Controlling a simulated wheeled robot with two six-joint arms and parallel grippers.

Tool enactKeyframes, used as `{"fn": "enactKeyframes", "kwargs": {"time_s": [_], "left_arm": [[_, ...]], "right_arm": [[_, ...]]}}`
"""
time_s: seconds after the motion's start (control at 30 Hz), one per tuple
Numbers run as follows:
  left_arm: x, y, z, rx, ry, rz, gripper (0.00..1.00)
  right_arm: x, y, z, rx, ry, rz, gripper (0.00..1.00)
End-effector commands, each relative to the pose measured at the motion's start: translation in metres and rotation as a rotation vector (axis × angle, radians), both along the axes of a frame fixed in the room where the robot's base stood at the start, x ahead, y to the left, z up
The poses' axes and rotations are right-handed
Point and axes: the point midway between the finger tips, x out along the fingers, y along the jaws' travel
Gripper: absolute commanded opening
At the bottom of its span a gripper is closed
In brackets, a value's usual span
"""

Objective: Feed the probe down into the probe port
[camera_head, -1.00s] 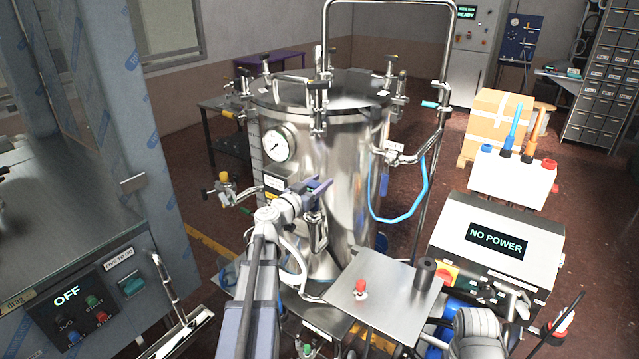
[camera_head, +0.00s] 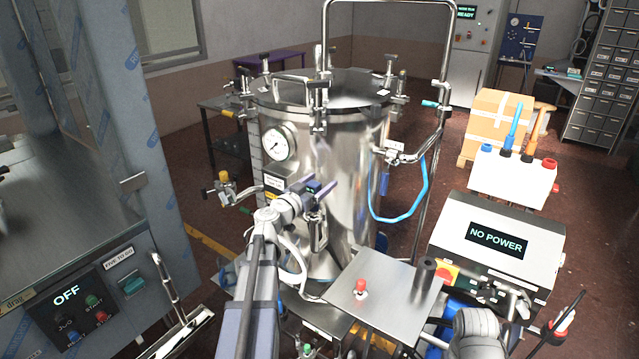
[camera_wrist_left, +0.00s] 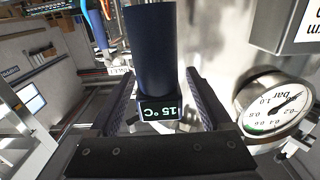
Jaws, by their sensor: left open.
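The probe's dark blue cylindrical handle (camera_wrist_left: 155,50) stands between my left gripper's fingers in the left wrist view, with a small display (camera_wrist_left: 160,112) reading 15 °C at its near end. My left gripper (camera_head: 322,193) is open around it, in front of the steel tank (camera_head: 340,135); its two fingers also show in the wrist view (camera_wrist_left: 165,105). I cannot tell whether either finger touches the handle. In the head view the probe is small and mostly hidden by the gripper. I cannot make out the probe port or the probe's tip.
A pressure gauge (camera_head: 278,143) sits on the tank wall close to my left gripper and shows large in the wrist view (camera_wrist_left: 272,108). A yellow-capped valve (camera_head: 224,181) juts out left. A steel plate with a red knob (camera_head: 384,292) and a NO POWER box (camera_head: 497,240) stand right.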

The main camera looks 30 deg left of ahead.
Motion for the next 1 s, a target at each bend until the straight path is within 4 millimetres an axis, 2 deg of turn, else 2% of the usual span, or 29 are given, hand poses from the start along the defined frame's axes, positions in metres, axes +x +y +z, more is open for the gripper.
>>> {"fn": "enactKeyframes", "kwargs": {"time_s": [0.3,0.5,1.0], "left_arm": [[-0.049,0.002,0.0,0.0,0.0,0.002,0.82],[-0.071,0.005,0.0,0.0,0.0,0.001,0.82],[-0.076,0.006,0.0,-0.001,0.0,0.0,0.82]], "right_arm": [[0.0,0.0,0.0,0.0,0.0,0.0,0.5],[0.0,0.0,0.0,0.0,0.0,0.0,0.5],[0.0,0.0,0.0,0.0,0.0,0.0,0.5]]}}
